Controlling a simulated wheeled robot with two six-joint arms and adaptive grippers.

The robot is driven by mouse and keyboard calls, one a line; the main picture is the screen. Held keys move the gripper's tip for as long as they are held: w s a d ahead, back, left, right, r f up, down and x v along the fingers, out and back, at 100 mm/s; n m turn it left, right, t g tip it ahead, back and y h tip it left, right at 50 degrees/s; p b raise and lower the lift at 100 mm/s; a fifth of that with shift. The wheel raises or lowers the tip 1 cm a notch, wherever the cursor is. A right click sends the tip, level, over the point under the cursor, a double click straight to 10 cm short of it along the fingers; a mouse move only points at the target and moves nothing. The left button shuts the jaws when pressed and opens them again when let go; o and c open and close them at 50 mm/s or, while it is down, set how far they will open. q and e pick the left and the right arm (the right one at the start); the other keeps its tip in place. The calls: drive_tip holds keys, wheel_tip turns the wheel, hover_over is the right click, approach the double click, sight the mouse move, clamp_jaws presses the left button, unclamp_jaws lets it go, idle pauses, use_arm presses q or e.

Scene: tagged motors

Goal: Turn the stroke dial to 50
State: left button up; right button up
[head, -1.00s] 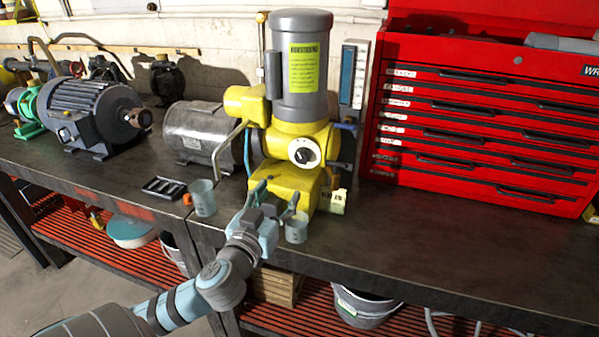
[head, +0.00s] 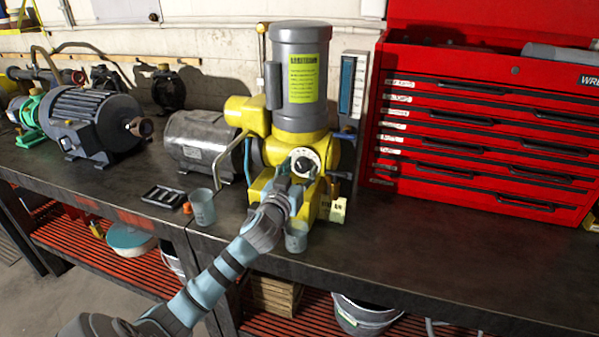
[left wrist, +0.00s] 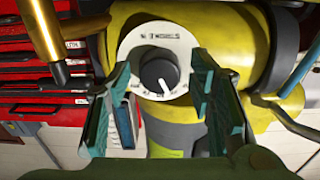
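The stroke dial (head: 303,162) is a black knob on a round white scale plate on the front of the yellow pump (head: 317,145). In the left wrist view the dial (left wrist: 158,75) appears upside down, its white pointer mark toward the lower part of the scale; the numbers are too small to read surely. My left gripper (head: 295,179) is just in front of and below the dial in the head view. In the left wrist view its two teal fingers (left wrist: 160,66) are spread either side of the knob, with visible gaps. My right gripper is not in view.
A grey motor (head: 301,75) stands on the pump. Beakers (head: 202,207) (head: 296,237) stand near the bench's front edge. A small yellow tag (head: 338,210) is right of the pump base. A red tool chest (head: 480,125) stands at the right. The bench right of the pump is clear.

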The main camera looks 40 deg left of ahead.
use_arm(q)
drive_tip(key=c, duration=0.8)
drive_tip(key=m+p, duration=0.3)
drive_tip(key=shift+r+m, duration=0.25)
drive_tip(key=shift+m, duration=0.15)
drive_tip(key=shift+c, duration=0.2)
drive_tip(key=shift+f+m, duration=0.1)
drive_tip(key=shift+m, duration=0.4)
drive_tip(key=shift+f, duration=0.15)
drive_tip(key=o, duration=1.2)
drive_tip(key=shift+c, duration=0.2)
drive_tip(key=v, duration=1.2)
drive_tip(key=shift+w, duration=0.1)
